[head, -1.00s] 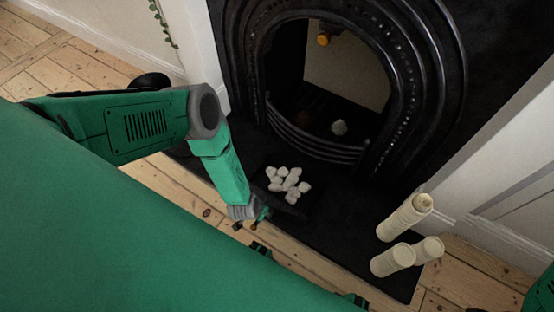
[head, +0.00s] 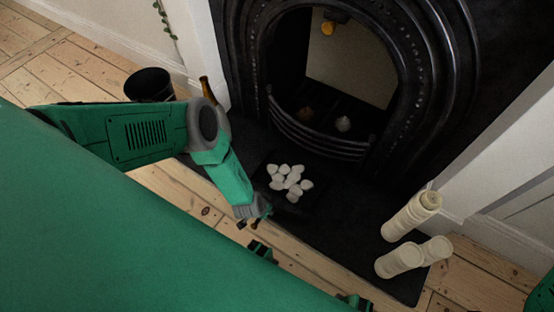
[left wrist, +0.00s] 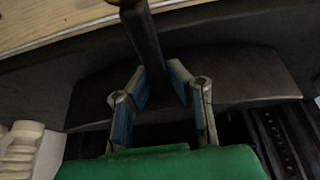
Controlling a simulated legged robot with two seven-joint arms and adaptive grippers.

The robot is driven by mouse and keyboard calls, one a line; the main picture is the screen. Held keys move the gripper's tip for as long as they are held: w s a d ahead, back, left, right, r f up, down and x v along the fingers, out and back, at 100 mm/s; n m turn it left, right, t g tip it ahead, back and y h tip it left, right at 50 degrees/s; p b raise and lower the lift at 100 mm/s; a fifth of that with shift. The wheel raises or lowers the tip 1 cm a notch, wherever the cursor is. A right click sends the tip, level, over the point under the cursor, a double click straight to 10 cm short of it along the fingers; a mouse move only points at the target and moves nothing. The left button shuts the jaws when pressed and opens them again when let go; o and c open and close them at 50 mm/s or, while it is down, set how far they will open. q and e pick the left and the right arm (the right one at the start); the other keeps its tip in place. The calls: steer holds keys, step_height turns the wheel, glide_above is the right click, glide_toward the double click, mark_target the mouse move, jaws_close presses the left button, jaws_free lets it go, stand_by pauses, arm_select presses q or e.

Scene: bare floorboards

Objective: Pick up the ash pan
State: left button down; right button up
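In the head view, a dark, flat pan (head: 300,208) lies on the black hearth with several white lumps (head: 290,178) on it; I take it for the ash pan. My left gripper (head: 262,217) is low beside its near-left edge. In the left wrist view, a dark bar (left wrist: 148,40) with an orange-brown end, probably the handle, passes between the fingers of my left gripper (left wrist: 157,70). The fingers look apart around it; firm contact does not show. A wide, dark curved surface (left wrist: 240,72) lies beyond them. My right gripper is not in view.
Cream candles (head: 400,258) stand at the right of the hearth; pale ribbed forms (left wrist: 22,145) show in the left wrist view. The black fireplace (head: 440,80) rises behind. A black bucket (head: 148,84) and brown bottle (head: 207,88) stand behind my left arm.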

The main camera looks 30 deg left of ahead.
arm_select(q)
steer(key=shift+a, duration=0.15)
steer(key=shift+w+r+p, duration=0.1)
steer(key=shift+r+p, duration=0.3)
steer(key=shift+r, duration=0.15)
step_height(320, 180, up, 27)
steer(key=p, duration=1.2)
